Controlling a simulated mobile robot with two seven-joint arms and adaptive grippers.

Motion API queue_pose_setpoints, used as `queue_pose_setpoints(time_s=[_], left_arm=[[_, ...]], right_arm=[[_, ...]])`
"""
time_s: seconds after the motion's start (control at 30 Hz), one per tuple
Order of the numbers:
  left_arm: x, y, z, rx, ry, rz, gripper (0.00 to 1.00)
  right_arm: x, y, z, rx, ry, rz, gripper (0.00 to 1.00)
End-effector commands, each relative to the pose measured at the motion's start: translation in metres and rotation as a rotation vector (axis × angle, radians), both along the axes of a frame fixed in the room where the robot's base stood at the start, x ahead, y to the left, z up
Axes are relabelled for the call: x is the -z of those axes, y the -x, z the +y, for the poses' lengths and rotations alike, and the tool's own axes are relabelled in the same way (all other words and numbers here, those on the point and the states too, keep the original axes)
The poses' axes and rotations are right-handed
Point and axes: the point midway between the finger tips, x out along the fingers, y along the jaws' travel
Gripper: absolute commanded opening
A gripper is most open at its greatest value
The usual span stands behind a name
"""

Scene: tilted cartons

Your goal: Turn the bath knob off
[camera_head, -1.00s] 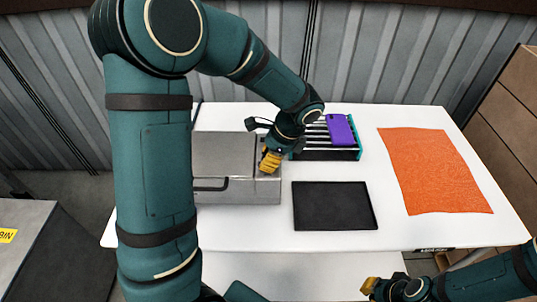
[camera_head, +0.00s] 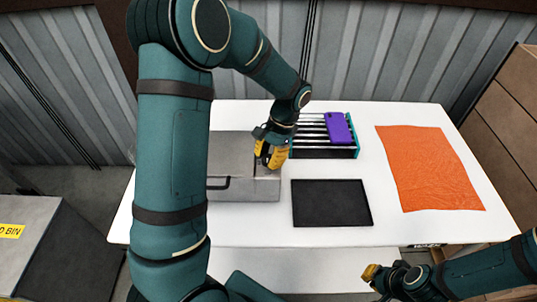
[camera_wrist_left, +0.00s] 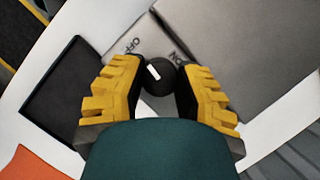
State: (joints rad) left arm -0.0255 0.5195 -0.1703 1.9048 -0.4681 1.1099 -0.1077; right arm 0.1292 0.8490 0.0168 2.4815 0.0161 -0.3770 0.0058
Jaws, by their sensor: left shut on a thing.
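The bath knob (camera_wrist_left: 158,77) is a round black knob with a white mark, on top of a grey metal box (camera_head: 232,150). The words OFF and ON are printed beside it in the left wrist view, and its white mark leans up and left. My left gripper (camera_head: 271,155) points down at the right end of the box. In the left wrist view its yellow fingers (camera_wrist_left: 155,88) stand on both sides of the knob, shut on it. My right gripper (camera_head: 371,273) is at the lower right, off the table, and its opening is unclear.
A black flat tray (camera_head: 332,204) lies right of the box. A rack (camera_head: 355,153) with a purple item (camera_head: 339,128) stands behind it. An orange cloth (camera_head: 432,168) lies at right. A grey bin (camera_head: 40,250) is at lower left. White table shows between them.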

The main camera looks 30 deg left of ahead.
Motion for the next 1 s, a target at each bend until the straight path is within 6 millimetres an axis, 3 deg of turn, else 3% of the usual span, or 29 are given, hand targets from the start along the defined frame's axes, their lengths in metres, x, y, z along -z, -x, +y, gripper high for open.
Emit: queue_pose_setpoints(time_s=[0.7, 0.73, 0.8, 1.0], left_arm=[[0.0029, 0.0029, 0.0002, -0.074, 0.001, 0.01, 0.0], [0.0029, 0.0029, 0.0002, -0.074, 0.001, 0.011, 0.46], [0.0027, 0.0027, 0.0001, -0.074, 0.0, 0.009, 0.66], [0.0014, 0.0013, 0.0, -0.073, 0.001, 0.004, 0.66]], right_arm=[[-0.0029, 0.0003, -0.0002, 0.0, -0.001, 0.001, 0.0], [-0.0029, 0.0003, -0.0002, 0.0, -0.001, 0.001, 0.0], [-0.0029, 0.0003, -0.0002, 0.0, -0.001, 0.001, 0.0], [-0.0031, 0.0003, -0.0002, 0.0, -0.001, 0.001, 0.0]])
